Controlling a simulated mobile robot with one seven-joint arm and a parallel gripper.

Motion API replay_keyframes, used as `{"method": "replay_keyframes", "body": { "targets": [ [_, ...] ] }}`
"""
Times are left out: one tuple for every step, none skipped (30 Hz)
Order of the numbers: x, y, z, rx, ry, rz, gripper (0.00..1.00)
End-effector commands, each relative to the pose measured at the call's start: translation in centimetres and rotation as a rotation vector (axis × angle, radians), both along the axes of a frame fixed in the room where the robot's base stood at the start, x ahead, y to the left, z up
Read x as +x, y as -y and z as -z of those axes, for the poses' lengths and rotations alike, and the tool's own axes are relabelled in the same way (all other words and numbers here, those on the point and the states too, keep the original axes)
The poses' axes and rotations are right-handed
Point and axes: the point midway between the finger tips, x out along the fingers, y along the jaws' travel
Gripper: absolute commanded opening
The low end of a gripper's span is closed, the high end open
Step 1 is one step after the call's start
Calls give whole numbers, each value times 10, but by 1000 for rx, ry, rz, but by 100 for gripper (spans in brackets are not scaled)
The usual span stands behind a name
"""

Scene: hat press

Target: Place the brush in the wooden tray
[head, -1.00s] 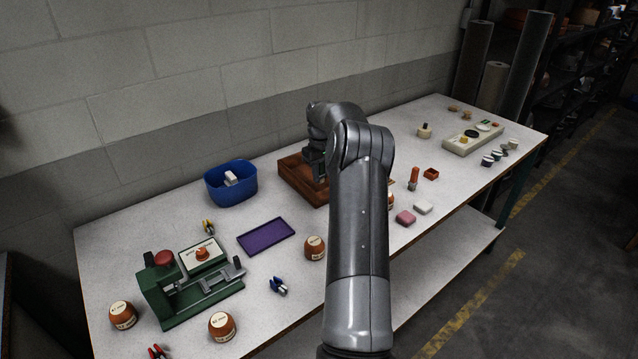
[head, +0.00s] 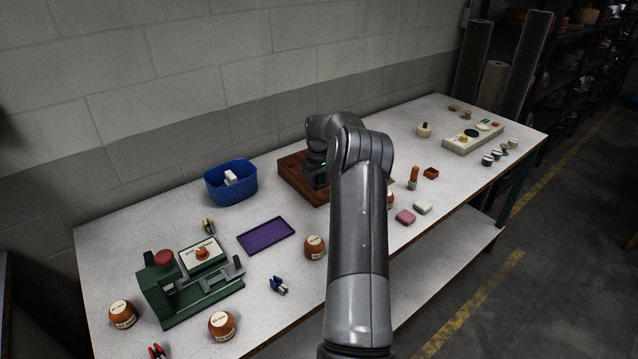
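The wooden tray (head: 292,183) is a brown open box near the wall, left of my arm. My gripper (head: 320,186) is over or inside the tray's right part. My arm's links cover much of it, and its fingertips do not show clearly. I cannot make out a brush with certainty. Whether the gripper holds anything is hidden.
A blue bin (head: 222,195) with white blocks stands left of the tray. A purple mat (head: 266,236) and green press (head: 185,290) are nearer. Brown jars (head: 314,246), an orange-handled item (head: 413,177) and a pink block (head: 405,216) are around my arm.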

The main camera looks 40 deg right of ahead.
Motion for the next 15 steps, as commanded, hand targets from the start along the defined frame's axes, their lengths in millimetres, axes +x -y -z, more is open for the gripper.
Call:
{"method": "replay_keyframes", "body": {
  "targets": [
    [0, 0, 0, 0, 0, 0, 42],
    [0, 0, 0, 0, 0, 0, 44],
    [0, 0, 0, 0, 0, 0, 44],
    [0, 0, 0, 0, 0, 0, 44],
    [0, 0, 0, 0, 0, 0, 44],
    [0, 0, 0, 0, 0, 0, 44],
    [0, 0, 0, 0, 0, 0, 44],
    [0, 0, 0, 0, 0, 0, 44],
    [0, 0, -1, 0, 1, 0, 44],
    [0, 0, -3, -1, 1, 0, 44],
    [0, 0, -5, -1, 2, 0, 44],
    [0, 0, -9, -2, 2, 0, 44],
    [0, 1, -13, -2, 3, 0, 44],
    [0, 1, -17, -3, 2, 0, 44],
    [0, 1, -24, -3, 2, 0, 44]
  ]
}}
